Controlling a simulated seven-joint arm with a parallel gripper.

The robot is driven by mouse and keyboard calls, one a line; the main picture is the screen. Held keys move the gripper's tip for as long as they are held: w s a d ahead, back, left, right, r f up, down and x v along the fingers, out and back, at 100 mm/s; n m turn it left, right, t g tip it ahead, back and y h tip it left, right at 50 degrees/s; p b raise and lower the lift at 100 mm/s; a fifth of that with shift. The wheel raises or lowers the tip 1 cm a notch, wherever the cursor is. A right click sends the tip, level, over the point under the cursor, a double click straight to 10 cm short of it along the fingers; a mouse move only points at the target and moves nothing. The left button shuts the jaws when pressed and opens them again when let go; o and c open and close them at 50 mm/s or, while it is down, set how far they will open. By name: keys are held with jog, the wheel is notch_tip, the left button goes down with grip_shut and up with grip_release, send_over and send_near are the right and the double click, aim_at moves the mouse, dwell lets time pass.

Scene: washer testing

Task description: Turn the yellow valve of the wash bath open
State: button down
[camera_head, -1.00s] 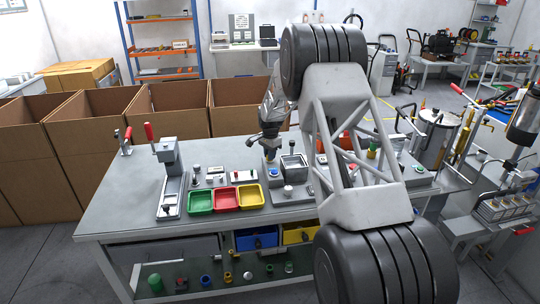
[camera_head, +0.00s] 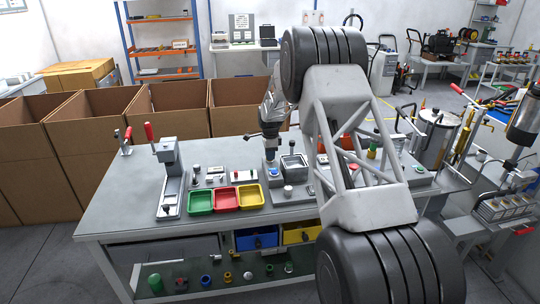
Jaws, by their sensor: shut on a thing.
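My gripper (camera_head: 271,147) points down over the left side of a grey bench unit with a small open metal basin (camera_head: 293,162), which looks like the wash bath. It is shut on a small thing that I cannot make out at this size. A dark bar (camera_head: 251,135) sticks out to the left by the gripper. I cannot pick out the yellow valve. The gripper or my large arm link may hide it. A blue button (camera_head: 274,171) shows on the unit below the gripper.
Green (camera_head: 200,202), red (camera_head: 226,199) and yellow (camera_head: 250,196) trays sit left of the unit on the grey workbench (camera_head: 120,205). A red-handled press (camera_head: 168,170) stands further left. Cardboard boxes (camera_head: 165,110) stand behind. My arm hides much of the bench's right part.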

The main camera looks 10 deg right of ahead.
jog(key=c, duration=1.1)
grip_release()
jog(key=shift+c, duration=0.2)
jog(key=shift+r, duration=3.95)
